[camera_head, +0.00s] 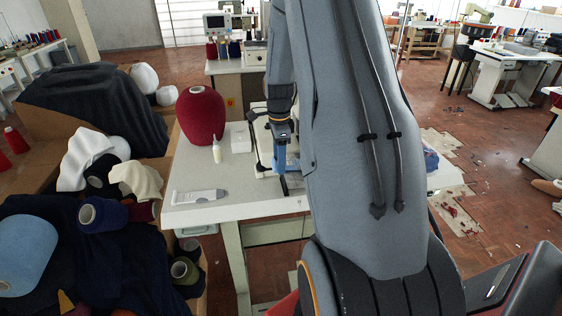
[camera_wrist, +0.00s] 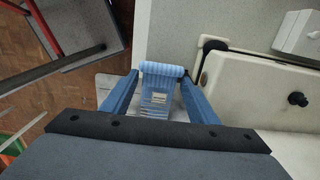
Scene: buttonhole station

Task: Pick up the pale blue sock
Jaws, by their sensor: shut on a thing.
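The pale blue sock (camera_wrist: 163,70) is ribbed, with a rolled top edge and a small pale label. In the wrist view it lies between the two blue fingers of my gripper (camera_wrist: 162,82), which is shut on it. In the head view my gripper (camera_head: 283,152) is over the worktop (camera_head: 235,203), beside the cream sewing machine. My arm hides much of this area there. Whether the sock touches anything below it, I cannot tell.
The cream machine (camera_wrist: 250,90) is close on the right in the wrist view. On the worktop are a red yarn cone (camera_head: 201,116), a white bottle (camera_head: 217,152), a white box (camera_head: 240,138) and a grey-white tube (camera_head: 199,196). Dark cloth and spools lie left.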

